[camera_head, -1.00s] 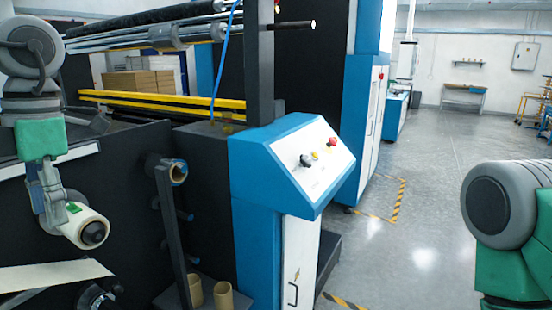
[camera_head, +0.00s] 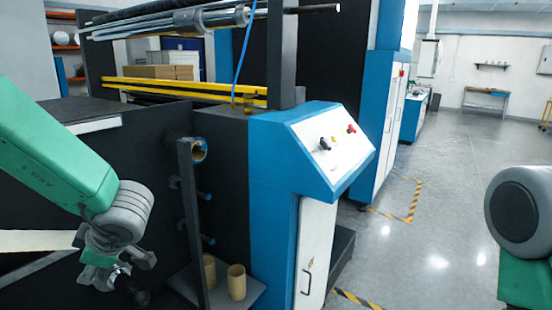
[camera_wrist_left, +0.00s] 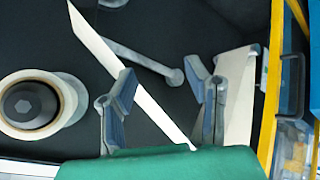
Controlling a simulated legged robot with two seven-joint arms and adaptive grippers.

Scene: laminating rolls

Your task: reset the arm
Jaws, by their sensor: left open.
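My left gripper (camera_head: 120,288) is at the lower left of the head view, in front of the dark machine side. Its fingers also show in the left wrist view (camera_wrist_left: 160,90), spread apart with nothing held between them. A pale roll with a black core (camera_wrist_left: 64,108) is at the left of the wrist view, beside the fingers and apart from them. This roll does not show in the head view. A pale web strip (camera_head: 35,240) runs behind the gripper. My right gripper is out of view; only part of my right arm shows at the right edge.
A blue-and-white control console (camera_head: 325,150) stands right of the machine. An upright dark post (camera_head: 190,220) and short cardboard tubes (camera_head: 237,282) on a low shelf are right of the gripper. Yellow bars (camera_head: 185,92) cross the machine behind. Open grey floor (camera_head: 440,240) lies to the right.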

